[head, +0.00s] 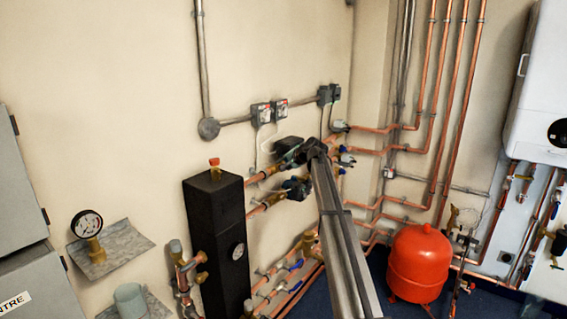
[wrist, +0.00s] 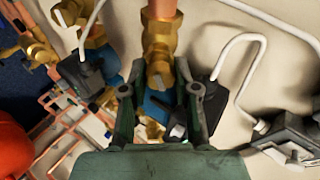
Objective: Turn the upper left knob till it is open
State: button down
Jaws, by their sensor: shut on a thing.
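My gripper (wrist: 160,98) reaches in among the upper copper pipes. In the wrist view its two dark green fingers stand on either side of a brass and blue valve part (wrist: 158,78), and they are shut on it. I take this part to be the upper left knob; its lower part is hidden by the fingers and the gripper body, so its turn angle cannot be read. In the head view my gripper (head: 308,152) is at the end of the grey arm, which hides the valve behind it.
Dark pump boxes (wrist: 205,105) and (wrist: 85,72) flank the fingers, with white cables close by. A tall black cylinder block (head: 213,245) stands left of the arm. A red tank (head: 419,264) stands on the right. Lower blue-handled valves (head: 296,264) sit beside the arm.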

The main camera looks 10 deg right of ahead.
jog(key=shift+m+p, duration=0.65)
jog(key=shift+m, duration=1.05)
jog(key=shift+g+h, duration=0.3)
jog(key=c, duration=0.8)
grip_release()
jog(key=shift+c, duration=0.2)
jog(key=v, duration=1.2)
